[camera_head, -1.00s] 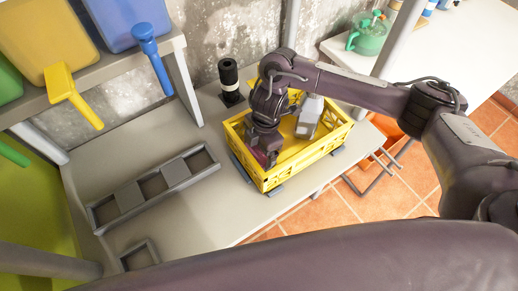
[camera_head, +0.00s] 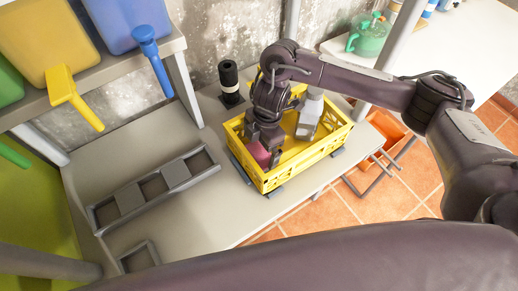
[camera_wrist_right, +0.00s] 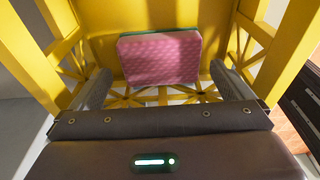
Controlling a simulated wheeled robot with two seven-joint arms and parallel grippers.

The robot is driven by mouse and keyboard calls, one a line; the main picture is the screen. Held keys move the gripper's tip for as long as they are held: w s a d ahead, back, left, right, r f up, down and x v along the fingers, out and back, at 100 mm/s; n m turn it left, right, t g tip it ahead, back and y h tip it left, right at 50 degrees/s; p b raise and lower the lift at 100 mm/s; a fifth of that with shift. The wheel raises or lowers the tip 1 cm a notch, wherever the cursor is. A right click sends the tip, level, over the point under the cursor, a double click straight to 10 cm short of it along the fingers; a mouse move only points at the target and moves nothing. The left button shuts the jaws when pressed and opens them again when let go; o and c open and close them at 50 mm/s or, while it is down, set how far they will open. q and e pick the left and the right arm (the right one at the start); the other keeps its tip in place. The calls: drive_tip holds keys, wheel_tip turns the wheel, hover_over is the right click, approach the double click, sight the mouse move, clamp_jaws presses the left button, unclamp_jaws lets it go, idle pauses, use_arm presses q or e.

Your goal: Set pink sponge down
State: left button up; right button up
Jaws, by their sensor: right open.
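The pink sponge (camera_head: 260,155) is inside the yellow crate (camera_head: 305,163), near its left front corner. In the right wrist view the sponge (camera_wrist_right: 158,60) shows its pink textured face and a greenish top edge, against a yellow crate wall. My right gripper (camera_head: 264,142) reaches down into the crate just above the sponge. In the right wrist view its two grey fingers (camera_wrist_right: 163,88) are spread wide, with clear space between them and the sponge's sides. My left gripper is not in view.
A grey-white bottle (camera_head: 310,116) stands in the crate, right of my gripper. A black cylinder (camera_head: 229,80) stands behind the crate. A grey compartment tray (camera_head: 155,186) lies left on the table. Blue (camera_head: 148,45) and yellow (camera_head: 73,92) scoops hang at upper left.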

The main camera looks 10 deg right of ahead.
sight(264, 150)
wheel_tip(264, 150, up, 9)
drive_tip(key=d+p, duration=0.1)
drive_tip(key=shift+w+d+p, duration=0.15)
drive_tip(key=shift+w+p, duration=0.05)
drive_tip(key=shift+p, duration=0.1)
drive_tip(key=shift+r, duration=0.1)
